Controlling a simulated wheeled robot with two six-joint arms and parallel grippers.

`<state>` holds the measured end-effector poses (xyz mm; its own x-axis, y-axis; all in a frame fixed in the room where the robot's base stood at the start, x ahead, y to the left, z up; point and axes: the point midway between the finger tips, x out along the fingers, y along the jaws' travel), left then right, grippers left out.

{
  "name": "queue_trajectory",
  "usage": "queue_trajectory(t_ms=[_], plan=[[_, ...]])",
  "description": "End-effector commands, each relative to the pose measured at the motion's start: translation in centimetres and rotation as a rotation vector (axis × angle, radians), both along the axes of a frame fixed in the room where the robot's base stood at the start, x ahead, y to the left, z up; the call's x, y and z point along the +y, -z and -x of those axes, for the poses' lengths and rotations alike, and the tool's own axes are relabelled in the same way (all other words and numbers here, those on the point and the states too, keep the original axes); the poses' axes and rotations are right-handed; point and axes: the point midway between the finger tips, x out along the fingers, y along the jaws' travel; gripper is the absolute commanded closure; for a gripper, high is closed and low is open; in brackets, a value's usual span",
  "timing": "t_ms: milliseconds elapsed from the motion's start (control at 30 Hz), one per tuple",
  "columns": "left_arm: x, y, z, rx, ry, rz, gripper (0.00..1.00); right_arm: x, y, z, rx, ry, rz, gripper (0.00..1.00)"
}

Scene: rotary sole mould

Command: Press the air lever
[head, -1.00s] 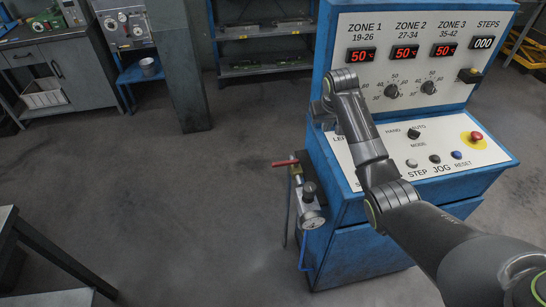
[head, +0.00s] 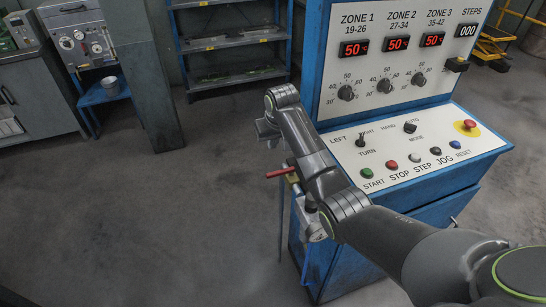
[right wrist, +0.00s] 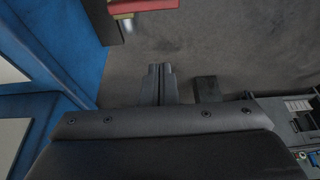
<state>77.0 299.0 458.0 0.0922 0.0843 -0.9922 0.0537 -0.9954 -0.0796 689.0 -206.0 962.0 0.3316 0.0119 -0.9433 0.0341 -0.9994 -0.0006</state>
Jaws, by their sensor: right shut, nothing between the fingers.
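The air lever is a red handle (head: 279,173) on a brass valve at the left side of the blue control cabinet. It sticks out to the left, about level. In the right wrist view the red lever (right wrist: 146,5) shows at the top edge, cut off by the frame. My right gripper (head: 267,136) is above the lever in the head view and apart from it. In the right wrist view its two fingers (right wrist: 158,72) are together with nothing between them. My forearm hides part of the valve and gauge. My left gripper is not in view.
The cabinet's sloped panel (head: 345,180) with buttons and knobs lies right of my right arm. Its upright display panel (head: 400,60) stands behind. A grey pillar (head: 150,100) and blue shelves (head: 228,40) stand farther back. The floor left of the lever is clear.

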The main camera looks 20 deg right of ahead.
Motion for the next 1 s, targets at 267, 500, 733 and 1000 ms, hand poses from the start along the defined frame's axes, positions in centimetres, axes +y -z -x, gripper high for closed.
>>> queue_trajectory(t_ms=[267, 500, 733, 1000], plan=[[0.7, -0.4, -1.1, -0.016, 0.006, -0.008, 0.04, 0.1, 3.3, -1.1, 0.005, 0.0, 0.001, 1.0], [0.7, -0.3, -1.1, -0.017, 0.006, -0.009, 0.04, 0.1, 6.4, -2.2, 0.005, 0.0, 0.0, 1.0], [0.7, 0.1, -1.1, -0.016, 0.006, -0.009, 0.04, 0.2, 9.0, -3.1, 0.003, -0.001, 0.0, 1.0], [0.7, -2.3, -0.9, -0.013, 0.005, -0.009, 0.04, 0.0, 8.8, -0.6, 0.002, 0.0, -0.001, 1.0]])
